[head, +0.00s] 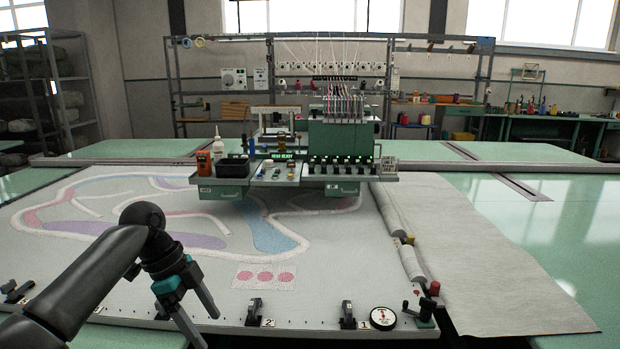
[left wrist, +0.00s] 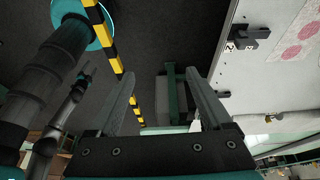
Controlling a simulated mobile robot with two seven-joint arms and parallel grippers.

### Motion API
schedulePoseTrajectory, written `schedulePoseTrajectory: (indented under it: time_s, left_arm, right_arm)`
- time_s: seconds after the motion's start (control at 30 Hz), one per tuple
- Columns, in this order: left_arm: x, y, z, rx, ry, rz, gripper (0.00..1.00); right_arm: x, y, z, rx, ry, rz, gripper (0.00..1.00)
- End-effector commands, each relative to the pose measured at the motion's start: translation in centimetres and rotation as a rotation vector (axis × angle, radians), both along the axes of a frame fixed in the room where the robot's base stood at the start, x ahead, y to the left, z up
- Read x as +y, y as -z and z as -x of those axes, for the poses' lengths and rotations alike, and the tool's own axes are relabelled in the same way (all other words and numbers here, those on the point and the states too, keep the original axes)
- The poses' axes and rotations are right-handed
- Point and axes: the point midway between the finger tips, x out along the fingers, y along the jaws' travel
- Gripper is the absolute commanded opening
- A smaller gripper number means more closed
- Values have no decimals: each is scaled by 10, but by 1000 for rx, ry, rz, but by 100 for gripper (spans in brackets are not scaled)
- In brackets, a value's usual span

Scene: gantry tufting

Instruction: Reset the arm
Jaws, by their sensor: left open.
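My left arm comes in from the left in the head view. Its gripper (head: 206,328) is open and empty, with the fingers pointing down at the front edge of the white tufted cloth (head: 330,245). In the left wrist view the two fingers (left wrist: 158,82) are spread apart with nothing between them. Dark floor (left wrist: 160,45) and a green frame leg show beyond them. The cloth's edge shows to their right, with a black clamp (left wrist: 247,35) marked 2. My right gripper is in neither view.
Black clamps (head: 347,315) line the cloth's front edge, with a round dial (head: 383,318) and a red-knobbed crank (head: 425,305) at right. The green tufting machine (head: 340,142) stands over the cloth. A yellow-black floor stripe (left wrist: 103,40) shows in the wrist view.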

Motion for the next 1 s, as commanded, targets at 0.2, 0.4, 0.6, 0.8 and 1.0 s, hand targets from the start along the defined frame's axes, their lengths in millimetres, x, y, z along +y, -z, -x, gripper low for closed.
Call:
schedulePoseTrajectory:
  time_s: [0.2,0.4,0.6,0.8,1.0]
  left_arm:
    - [-29,53,29,29,-67,-43,82]
    - [-60,102,71,38,-198,-68,82]
    - [-83,136,118,35,-391,-67,82]
    - [-91,152,166,31,-641,-50,82]
    - [-81,152,212,25,-930,-41,82]
  right_arm:
    - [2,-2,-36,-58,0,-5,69]
    - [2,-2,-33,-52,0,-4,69]
    - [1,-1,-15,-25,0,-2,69]
    - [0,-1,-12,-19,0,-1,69]
    - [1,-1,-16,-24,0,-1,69]
